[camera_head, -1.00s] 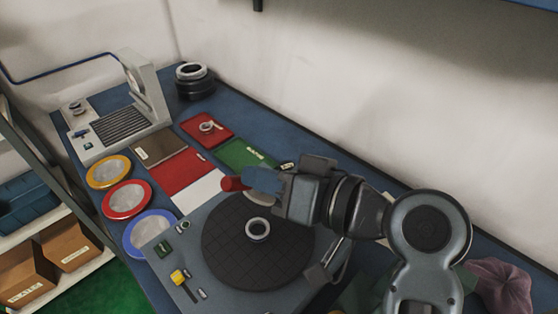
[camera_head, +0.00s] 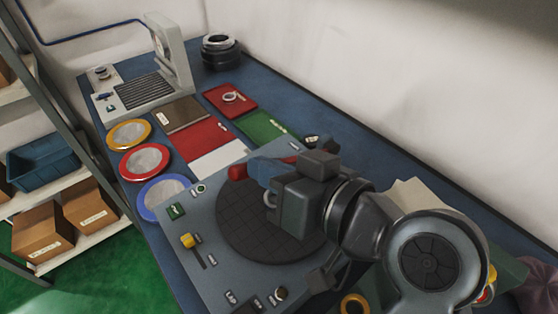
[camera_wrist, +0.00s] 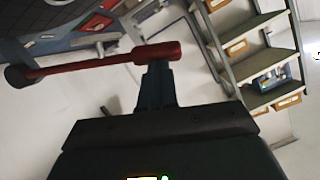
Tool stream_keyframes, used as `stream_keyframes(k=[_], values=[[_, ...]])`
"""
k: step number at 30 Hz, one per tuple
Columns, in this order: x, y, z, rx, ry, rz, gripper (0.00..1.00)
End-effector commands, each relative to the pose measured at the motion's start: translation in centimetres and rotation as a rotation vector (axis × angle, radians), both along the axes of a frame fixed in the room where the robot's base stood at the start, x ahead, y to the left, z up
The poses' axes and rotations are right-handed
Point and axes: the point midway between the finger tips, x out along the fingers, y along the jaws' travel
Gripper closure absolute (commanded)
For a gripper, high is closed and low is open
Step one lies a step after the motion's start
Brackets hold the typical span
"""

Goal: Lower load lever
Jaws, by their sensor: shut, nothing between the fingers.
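The load lever is a red bar with a thicker grip (camera_wrist: 165,51) and a dark hub at the left in the wrist view. In the head view its red end (camera_head: 237,172) shows above the far left part of the dark round plate (camera_head: 250,228). My gripper (camera_wrist: 158,72) is shut with nothing between its fingers. Its blue fingertips are right at the lever's grip and seem to touch it. In the head view my gripper (camera_head: 264,172) hides most of the lever. A metal ring (camera_head: 270,199) on the plate is partly hidden behind my gripper.
The grey machine panel carries a yellow knob (camera_head: 187,240) and a green button (camera_head: 176,211). Yellow, red and blue rimmed dishes (camera_head: 157,178) line the bench's left edge. A grey stand (camera_head: 172,62) is at the back. Shelves with boxes (camera_head: 43,232) stand left.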

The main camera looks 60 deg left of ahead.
Motion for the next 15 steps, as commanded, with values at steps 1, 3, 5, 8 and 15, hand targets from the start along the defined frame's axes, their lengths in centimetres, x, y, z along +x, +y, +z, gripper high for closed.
stream_keyframes(k=[1,3,5,8,15], values=[[-0.6,0.0,-1.6,0.002,-0.019,0.002,1.0],[-1.1,-0.1,-2.7,0.01,-0.079,0.002,1.0],[-1.5,-0.1,-3.5,0.015,-0.127,0.002,1.0],[-2.0,-0.2,-4.9,0.015,-0.133,0.003,1.0],[-2.7,-0.2,-7.2,0.016,-0.133,0.003,1.0]])
